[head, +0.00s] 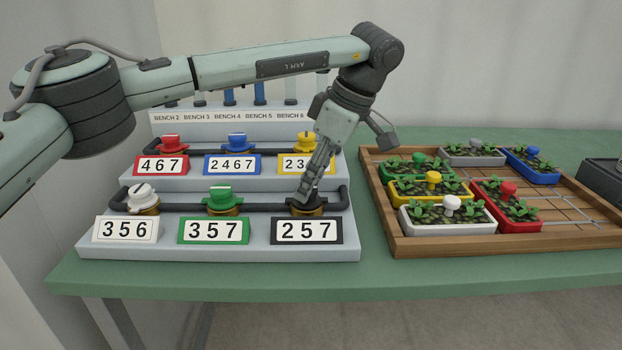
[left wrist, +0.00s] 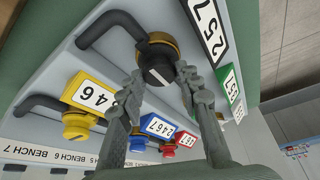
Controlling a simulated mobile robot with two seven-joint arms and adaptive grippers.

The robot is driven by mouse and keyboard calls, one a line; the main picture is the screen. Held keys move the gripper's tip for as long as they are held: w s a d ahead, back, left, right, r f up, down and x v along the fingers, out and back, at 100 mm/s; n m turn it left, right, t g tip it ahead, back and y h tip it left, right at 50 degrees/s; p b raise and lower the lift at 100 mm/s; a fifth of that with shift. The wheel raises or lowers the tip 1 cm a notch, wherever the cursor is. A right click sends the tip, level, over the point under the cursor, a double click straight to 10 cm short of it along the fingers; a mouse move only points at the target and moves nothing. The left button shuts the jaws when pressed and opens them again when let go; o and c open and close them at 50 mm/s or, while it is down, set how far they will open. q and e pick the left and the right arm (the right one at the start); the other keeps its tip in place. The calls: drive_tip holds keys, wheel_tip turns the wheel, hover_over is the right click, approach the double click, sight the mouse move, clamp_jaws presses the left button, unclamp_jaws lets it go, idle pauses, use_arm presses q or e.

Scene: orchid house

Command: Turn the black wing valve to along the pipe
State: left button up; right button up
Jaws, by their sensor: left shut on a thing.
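The black wing valve (head: 309,209) sits on the front pipe (head: 263,207) at its right end, behind the black plate reading 257 (head: 307,231). My left gripper (head: 304,192) reaches down onto it and is shut on its wing. In the left wrist view the two fingers (left wrist: 160,72) stand on either side of the black valve (left wrist: 156,60), over its brass-coloured body. The fingers cover part of the wing in the head view, so its exact angle is hard to tell there. My right gripper is not in view.
On the same pipe are a green valve (head: 220,197) and a white valve (head: 142,195). Red (head: 171,144), blue (head: 236,142) and yellow (head: 303,141) valves stand on the step behind. A wooden tray (head: 400,244) of planters lies to the right.

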use_arm(q)
drive_tip(key=o, duration=1.1)
drive_tip(key=shift+o, duration=0.2)
drive_tip(key=v, duration=1.2)
